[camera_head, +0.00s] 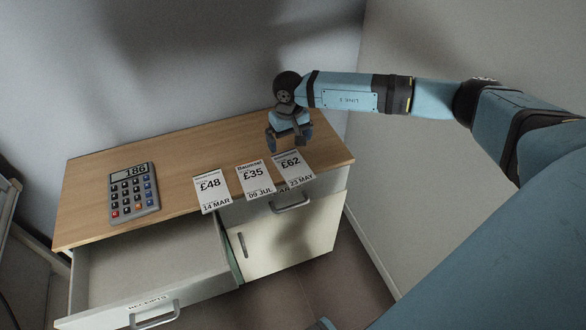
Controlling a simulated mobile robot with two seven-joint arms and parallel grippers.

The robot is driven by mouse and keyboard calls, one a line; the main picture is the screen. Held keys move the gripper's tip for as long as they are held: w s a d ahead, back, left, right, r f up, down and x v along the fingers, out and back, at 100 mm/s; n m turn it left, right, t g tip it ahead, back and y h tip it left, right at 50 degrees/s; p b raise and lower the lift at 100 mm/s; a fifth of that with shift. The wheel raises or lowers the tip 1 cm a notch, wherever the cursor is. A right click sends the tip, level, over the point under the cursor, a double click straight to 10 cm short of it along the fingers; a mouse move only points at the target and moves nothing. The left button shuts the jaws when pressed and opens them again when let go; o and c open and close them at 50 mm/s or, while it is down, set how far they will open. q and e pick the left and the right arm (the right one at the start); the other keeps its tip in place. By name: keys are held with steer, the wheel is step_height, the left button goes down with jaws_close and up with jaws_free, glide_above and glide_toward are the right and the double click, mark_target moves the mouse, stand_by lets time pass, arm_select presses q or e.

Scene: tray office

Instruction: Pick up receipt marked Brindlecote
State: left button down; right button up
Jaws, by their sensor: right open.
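Three white receipts lie in a row along the front of the wooden top. The left receipt (211,191) reads £48, 14 MAR. The middle receipt (256,178) reads £35, 09 JUL. The right receipt (293,168) reads £62, 23 MAY. My left gripper is not in view.
A calculator (134,192) showing 186 lies on the left of the wooden top (190,152). Below it, a drawer labelled RECEIPTS (150,309) stands open and looks empty. A cabinet door (291,239) is at the right. A wall stands behind. The back of the top is clear.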

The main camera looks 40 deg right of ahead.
mark_target(291, 163)
step_height(291, 163, down, 8)
steer(key=shift+s+f+b, duration=0.15)
steer(key=shift+b, duration=0.15)
steer(key=c, duration=0.6)
